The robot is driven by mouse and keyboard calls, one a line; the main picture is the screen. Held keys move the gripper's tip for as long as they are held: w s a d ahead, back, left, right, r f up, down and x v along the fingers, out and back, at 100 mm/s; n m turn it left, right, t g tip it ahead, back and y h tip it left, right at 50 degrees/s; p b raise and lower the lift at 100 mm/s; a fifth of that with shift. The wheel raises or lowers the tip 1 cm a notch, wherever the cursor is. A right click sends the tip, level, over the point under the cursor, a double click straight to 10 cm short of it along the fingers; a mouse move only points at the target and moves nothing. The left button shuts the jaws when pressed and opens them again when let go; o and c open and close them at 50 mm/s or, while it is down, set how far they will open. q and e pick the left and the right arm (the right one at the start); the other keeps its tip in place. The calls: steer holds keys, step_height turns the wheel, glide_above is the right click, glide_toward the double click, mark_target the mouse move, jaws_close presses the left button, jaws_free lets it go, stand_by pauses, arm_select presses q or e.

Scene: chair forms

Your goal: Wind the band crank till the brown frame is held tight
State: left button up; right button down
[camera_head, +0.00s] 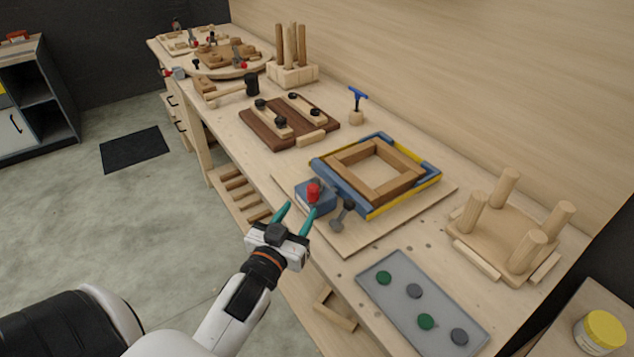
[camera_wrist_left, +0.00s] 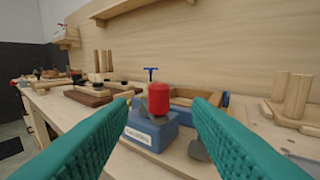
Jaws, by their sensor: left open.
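The brown wooden frame (camera_head: 350,158) lies flat inside a band clamp with blue corners and yellow sides (camera_head: 431,180), on a pale board on the bench. The band crank with its red knob (camera_head: 313,192) sits on a blue block (camera_head: 322,207) at the clamp's near left corner. My left gripper (camera_head: 297,215) is open, with teal fingers, just short of the crank. In the left wrist view the red knob (camera_wrist_left: 158,98) stands ahead, between the open fingers and apart from them. A dark grey handle (camera_head: 344,214) is beside the block. My right gripper is out of view.
A grey tray (camera_head: 400,308) with green and grey discs lies at the near right. A wooden piece with upright legs (camera_head: 497,235) stands behind it. A brown clamping board (camera_head: 253,124) and a blue-handled tool (camera_head: 357,99) stand farther along the bench.

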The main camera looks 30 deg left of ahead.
mark_target(316, 184)
arm_select(q)
steer(key=w, duration=0.3)
steer(key=w+a+p, duration=0.1)
steer(key=w, duration=0.3)
steer(key=w+a, duration=0.1)
steer(key=w, duration=0.2)
steer(key=shift+w+p, duration=0.2)
steer(key=shift+p, duration=0.1)
jaws_close()
